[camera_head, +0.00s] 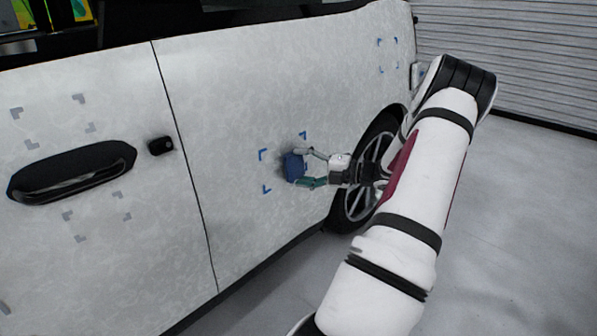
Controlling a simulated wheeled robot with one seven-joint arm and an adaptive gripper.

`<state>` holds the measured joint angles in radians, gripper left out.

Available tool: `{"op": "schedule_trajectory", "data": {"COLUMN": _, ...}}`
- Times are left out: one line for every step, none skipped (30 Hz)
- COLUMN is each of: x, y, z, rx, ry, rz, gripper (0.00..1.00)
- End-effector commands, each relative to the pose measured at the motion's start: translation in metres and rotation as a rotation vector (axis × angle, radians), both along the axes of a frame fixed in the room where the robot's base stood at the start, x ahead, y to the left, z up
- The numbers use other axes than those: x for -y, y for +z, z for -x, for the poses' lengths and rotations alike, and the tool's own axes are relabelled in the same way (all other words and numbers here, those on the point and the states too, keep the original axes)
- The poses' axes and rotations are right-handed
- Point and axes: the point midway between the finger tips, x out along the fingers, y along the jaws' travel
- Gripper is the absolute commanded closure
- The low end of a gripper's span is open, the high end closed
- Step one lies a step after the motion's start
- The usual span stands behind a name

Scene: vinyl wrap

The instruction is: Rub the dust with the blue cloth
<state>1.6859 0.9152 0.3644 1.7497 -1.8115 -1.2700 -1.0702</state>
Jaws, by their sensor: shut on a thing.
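The blue cloth (292,167) is a small dark blue pad held against or very near the car's side panel; I cannot tell if it touches. My gripper (307,168) is shut on the cloth, one finger above and one below. Blue corner marks frame this spot on the panel (232,215), and the gripper hides part of them. The white panel has a mottled, greyish dusty look all over.
A black door handle (72,172) and a small black lock (161,146) stick out at left. Grey corner marks surround the handle. More blue marks (388,55) are at upper right. A wheel (365,180) is behind my arm. A shutter wall (520,60) stands behind open floor.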

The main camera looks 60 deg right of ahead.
Motion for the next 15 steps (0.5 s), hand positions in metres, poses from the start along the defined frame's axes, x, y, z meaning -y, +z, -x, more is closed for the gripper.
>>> {"op": "schedule_trajectory", "data": {"x": 0.005, "y": -0.001, "z": 0.001, "rx": -0.001, "ry": -0.001, "rz": 0.001, "gripper": 0.48}}
{"op": "schedule_trajectory", "data": {"x": 0.007, "y": -0.001, "z": 0.001, "rx": -0.001, "ry": -0.001, "rz": 0.001, "gripper": 0.48}}
{"op": "schedule_trajectory", "data": {"x": 0.01, "y": -0.001, "z": 0.001, "rx": -0.001, "ry": -0.001, "rz": 0.001, "gripper": 0.48}}
{"op": "schedule_trajectory", "data": {"x": 0.012, "y": -0.001, "z": 0.002, "rx": -0.001, "ry": 0.0, "rz": 0.001, "gripper": 0.48}}
{"op": "schedule_trajectory", "data": {"x": 0.013, "y": -0.001, "z": 0.002, "rx": 0.0, "ry": 0.0, "rz": 0.001, "gripper": 0.48}}
{"op": "schedule_trajectory", "data": {"x": 0.015, "y": 0.0, "z": 0.002, "rx": 0.0, "ry": 0.0, "rz": 0.001, "gripper": 0.48}}
{"op": "schedule_trajectory", "data": {"x": 0.016, "y": 0.0, "z": 0.002, "rx": 0.0, "ry": 0.0, "rz": 0.0, "gripper": 0.48}}
{"op": "schedule_trajectory", "data": {"x": 0.017, "y": 0.0, "z": 0.002, "rx": 0.0, "ry": 0.0, "rz": 0.0, "gripper": 0.48}}
{"op": "schedule_trajectory", "data": {"x": 0.018, "y": 0.0, "z": 0.003, "rx": 0.0, "ry": 0.0, "rz": 0.0, "gripper": 0.48}}
{"op": "schedule_trajectory", "data": {"x": 0.018, "y": 0.0, "z": 0.003, "rx": 0.0, "ry": 0.0, "rz": 0.0, "gripper": 0.48}}
{"op": "schedule_trajectory", "data": {"x": 0.018, "y": 0.001, "z": 0.003, "rx": 0.0, "ry": -0.001, "rz": 0.0, "gripper": 0.48}}
{"op": "schedule_trajectory", "data": {"x": 0.018, "y": 0.002, "z": 0.003, "rx": 0.0, "ry": -0.001, "rz": 0.0, "gripper": 0.48}}
{"op": "schedule_trajectory", "data": {"x": 0.018, "y": 0.003, "z": 0.002, "rx": 0.0, "ry": -0.001, "rz": 0.0, "gripper": 0.48}}
{"op": "schedule_trajectory", "data": {"x": 0.018, "y": 0.005, "z": 0.002, "rx": 0.0, "ry": -0.001, "rz": 0.001, "gripper": 0.48}}
{"op": "schedule_trajectory", "data": {"x": 0.018, "y": 0.008, "z": 0.003, "rx": 0.0, "ry": -0.001, "rz": 0.001, "gripper": 0.48}}
